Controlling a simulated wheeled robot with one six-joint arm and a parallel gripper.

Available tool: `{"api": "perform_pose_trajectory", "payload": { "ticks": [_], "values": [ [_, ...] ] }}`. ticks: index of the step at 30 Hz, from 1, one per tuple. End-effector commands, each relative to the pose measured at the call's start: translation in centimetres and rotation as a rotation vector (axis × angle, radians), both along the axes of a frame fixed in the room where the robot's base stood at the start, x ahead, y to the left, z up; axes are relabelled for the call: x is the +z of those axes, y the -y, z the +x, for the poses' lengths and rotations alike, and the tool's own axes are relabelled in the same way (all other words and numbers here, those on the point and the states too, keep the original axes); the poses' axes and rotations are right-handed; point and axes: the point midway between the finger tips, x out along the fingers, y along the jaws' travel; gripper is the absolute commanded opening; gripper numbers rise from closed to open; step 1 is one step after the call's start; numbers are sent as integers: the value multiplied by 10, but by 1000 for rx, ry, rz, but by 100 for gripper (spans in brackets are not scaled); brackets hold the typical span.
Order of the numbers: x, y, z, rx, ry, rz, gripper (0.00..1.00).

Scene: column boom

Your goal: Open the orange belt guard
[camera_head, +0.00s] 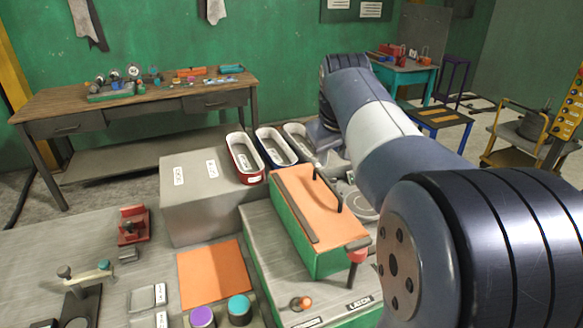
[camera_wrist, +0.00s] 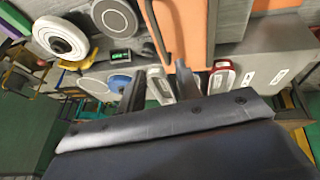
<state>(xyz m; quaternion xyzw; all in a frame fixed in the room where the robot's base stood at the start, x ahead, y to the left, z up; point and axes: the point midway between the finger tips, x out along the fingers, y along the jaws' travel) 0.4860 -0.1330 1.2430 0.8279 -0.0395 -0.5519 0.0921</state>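The orange belt guard (camera_head: 302,198) lies as a flat lid over a green-sided housing (camera_head: 302,246) right of the middle in the head view. It looks closed. A dark bar handle (camera_head: 339,197) stands up on it, and a red knob (camera_head: 357,256) sits at its near end, above a label reading LATCH (camera_head: 359,304). In the wrist view the guard (camera_wrist: 186,28) and its dark handle (camera_wrist: 155,30) show at the top. My gripper (camera_wrist: 160,72) has its two fingers apart with nothing between them; the handle lies beyond the tips, apparently apart. My arm hides the gripper in the head view.
A grey box (camera_head: 195,205) stands left of the guard, with red (camera_head: 245,158), blue (camera_head: 277,147) and white (camera_head: 300,138) trays behind. An orange square (camera_head: 212,273) and purple (camera_head: 202,317) and teal (camera_head: 239,310) knobs lie in front. A wooden workbench (camera_head: 120,100) stands behind.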

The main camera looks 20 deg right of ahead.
Motion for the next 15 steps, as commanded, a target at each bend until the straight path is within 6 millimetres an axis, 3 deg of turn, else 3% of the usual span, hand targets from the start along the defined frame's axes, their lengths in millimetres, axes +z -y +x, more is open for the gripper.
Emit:
{"api": "perform_pose_trajectory", "payload": {
  "ticks": [5, 15],
  "values": [
    [-12, 2, 5, -1, -4, 1, 32],
    [-68, 13, 29, -1, -5, 2, 32]
  ]
}}
